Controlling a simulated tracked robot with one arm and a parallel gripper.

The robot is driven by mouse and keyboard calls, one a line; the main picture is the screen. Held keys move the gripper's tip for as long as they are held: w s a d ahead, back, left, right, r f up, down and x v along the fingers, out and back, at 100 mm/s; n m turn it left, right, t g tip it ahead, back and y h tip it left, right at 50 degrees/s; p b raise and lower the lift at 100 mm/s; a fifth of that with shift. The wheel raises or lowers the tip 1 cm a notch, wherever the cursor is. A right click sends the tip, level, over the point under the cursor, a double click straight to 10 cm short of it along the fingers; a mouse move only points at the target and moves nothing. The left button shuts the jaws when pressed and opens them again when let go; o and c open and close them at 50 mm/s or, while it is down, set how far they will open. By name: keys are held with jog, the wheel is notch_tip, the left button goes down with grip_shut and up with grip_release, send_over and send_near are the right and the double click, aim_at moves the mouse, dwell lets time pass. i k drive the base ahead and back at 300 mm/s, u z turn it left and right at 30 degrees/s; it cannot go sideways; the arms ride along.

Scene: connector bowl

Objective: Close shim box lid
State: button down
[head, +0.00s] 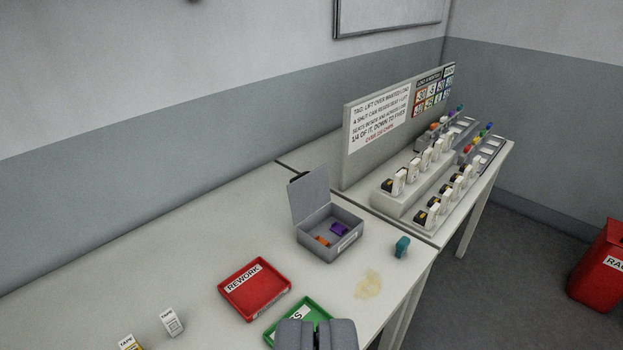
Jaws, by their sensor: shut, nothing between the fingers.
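The grey shim box (338,247) stands on the table, right of the picture's middle. Its lid (310,194) is raised, standing nearly upright at the box's back left side. Inside the box lie an orange piece (322,241) and a purple piece (339,229). A label is on the box's front wall. My gripper (316,324) is at the bottom edge of the view, shut and empty. In the picture it is below the box, apart from it, and it covers part of the green tray.
A red REWORK tray (285,297) and a green tray (272,337) lie nearer than the box. A teal object (402,247) stands right of it, by a tan stain (368,284). A sign panel (350,170) and racks of parts (433,180) stand behind. Tape boxes (172,322) stand left.

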aim_at(309, 192)
jog(key=z, duration=0.15)
jog(key=i, duration=1)
jog(key=z, duration=0.05)
